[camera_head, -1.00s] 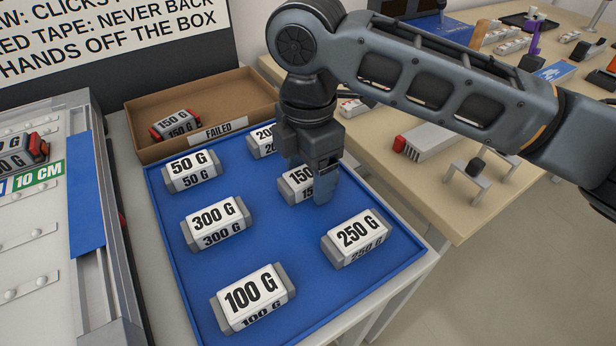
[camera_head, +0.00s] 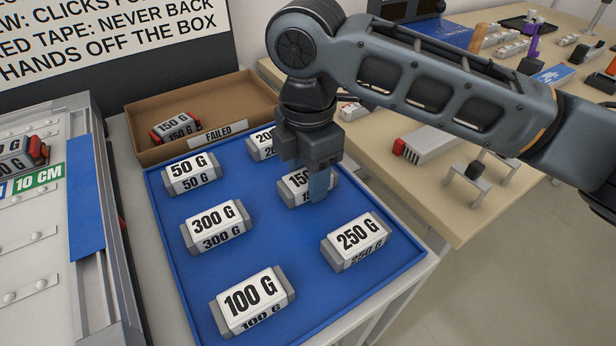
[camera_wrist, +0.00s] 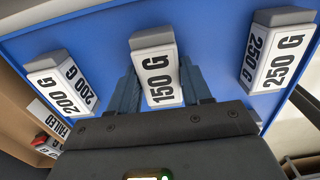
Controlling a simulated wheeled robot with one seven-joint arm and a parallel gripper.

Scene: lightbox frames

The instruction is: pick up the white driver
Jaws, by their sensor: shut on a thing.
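Several white blocks with grey ends and gram labels stand on a blue tray (camera_head: 275,225); no other label tells which is the white driver. My gripper (camera_head: 318,186) is shut on the white 150 G block (camera_head: 295,185), at the right of the tray's middle row. In the wrist view the block (camera_wrist: 157,78) sits between my two fingers (camera_wrist: 160,92), its label facing the camera. A finger hides part of the block in the head view. I cannot tell whether it is clear of the tray.
Around it stand the 200 G (camera_head: 262,146), 50 G (camera_head: 192,174), 300 G (camera_head: 216,227), 250 G (camera_head: 356,241) and 100 G (camera_head: 252,301) blocks. A brown FAILED box (camera_head: 240,92) with a red-ended 150 G block (camera_head: 175,128) borders the tray's back.

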